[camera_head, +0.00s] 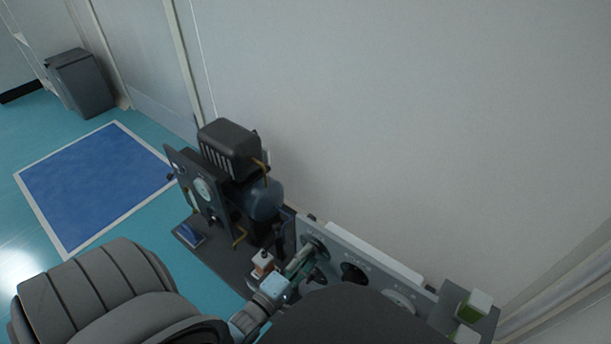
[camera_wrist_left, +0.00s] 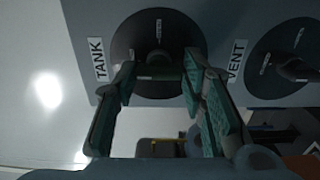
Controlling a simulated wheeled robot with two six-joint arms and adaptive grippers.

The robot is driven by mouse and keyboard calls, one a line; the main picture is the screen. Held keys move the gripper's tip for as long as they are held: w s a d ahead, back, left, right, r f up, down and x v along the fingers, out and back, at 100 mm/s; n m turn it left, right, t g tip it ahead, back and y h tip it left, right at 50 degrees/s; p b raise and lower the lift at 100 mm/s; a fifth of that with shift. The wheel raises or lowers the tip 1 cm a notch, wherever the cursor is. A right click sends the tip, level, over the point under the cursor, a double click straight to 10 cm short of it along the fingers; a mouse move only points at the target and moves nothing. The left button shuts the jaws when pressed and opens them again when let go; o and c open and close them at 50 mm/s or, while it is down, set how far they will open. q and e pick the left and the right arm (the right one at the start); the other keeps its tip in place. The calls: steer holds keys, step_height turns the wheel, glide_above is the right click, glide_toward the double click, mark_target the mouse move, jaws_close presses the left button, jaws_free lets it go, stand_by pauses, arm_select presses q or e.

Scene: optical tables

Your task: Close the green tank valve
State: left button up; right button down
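The tank valve shows in the left wrist view as a round black dial (camera_wrist_left: 136,40) beside a "TANK" label on a grey panel. A dark green handle bar (camera_wrist_left: 158,73) crosses in front of it. My left gripper (camera_wrist_left: 161,75) has its teal-padded fingers apart, one at each end of the bar; I cannot tell whether they touch it. In the head view my left gripper (camera_head: 303,261) is at the left end of the panel (camera_head: 375,262), partly covering the leftmost dial (camera_head: 318,243). My right gripper is not in view.
The "VENT" dial (camera_wrist_left: 262,62) is to the right of the tank dial, and also shows in the head view (camera_head: 352,272). A compressor-like unit (camera_head: 229,150) stands left of the panel. The white wall is close behind. Small green-and-white blocks (camera_head: 474,304) are at the right.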

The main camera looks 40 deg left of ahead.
arm_select(q)
steer(key=shift+o, duration=1.3)
steer(key=s, duration=1.2)
steer(key=shift+d, duration=0.1)
